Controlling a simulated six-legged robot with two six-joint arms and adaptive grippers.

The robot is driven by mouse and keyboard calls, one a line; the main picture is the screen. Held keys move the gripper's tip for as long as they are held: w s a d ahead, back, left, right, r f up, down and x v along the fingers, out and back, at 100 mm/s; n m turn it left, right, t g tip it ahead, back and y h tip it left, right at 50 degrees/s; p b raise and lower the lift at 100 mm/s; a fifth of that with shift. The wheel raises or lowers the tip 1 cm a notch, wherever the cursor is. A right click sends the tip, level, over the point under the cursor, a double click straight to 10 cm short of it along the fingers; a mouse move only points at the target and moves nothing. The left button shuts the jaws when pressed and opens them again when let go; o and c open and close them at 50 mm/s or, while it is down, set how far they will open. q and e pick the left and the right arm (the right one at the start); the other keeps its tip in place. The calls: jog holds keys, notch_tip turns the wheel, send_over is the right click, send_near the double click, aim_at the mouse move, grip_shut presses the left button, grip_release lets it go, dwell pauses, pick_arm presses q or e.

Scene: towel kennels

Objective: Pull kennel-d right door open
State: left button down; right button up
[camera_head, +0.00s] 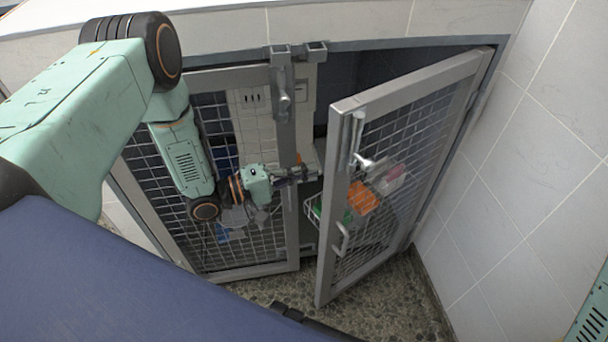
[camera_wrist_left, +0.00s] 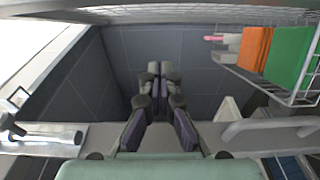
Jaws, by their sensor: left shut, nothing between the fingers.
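The right kennel door (camera_head: 395,165), a grey frame with wire mesh, stands partly open, swung outward. Its latch (camera_head: 358,140) and small handle (camera_head: 342,238) are on its free edge. The left mesh door (camera_head: 215,170) looks closed. My left gripper (camera_head: 300,177) is shut and empty at the opening between the doors, left of the right door's free edge. In the left wrist view its closed fingers (camera_wrist_left: 160,75) reach past a grey bar bearing a bolt and a handle (camera_wrist_left: 265,127). Contact with the door cannot be told.
A white wire basket (camera_head: 312,208) holds orange and green items (camera_head: 361,197) behind the right door's mesh. A tiled wall (camera_head: 530,150) bounds the right side. Pebbled floor (camera_head: 390,305) in front of the right door is bare.

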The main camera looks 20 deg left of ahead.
pick_arm(q)
jog(key=w+d+b, duration=0.2)
jog(key=d, duration=0.6)
jog(key=shift+d, duration=0.2)
dwell(0.4)
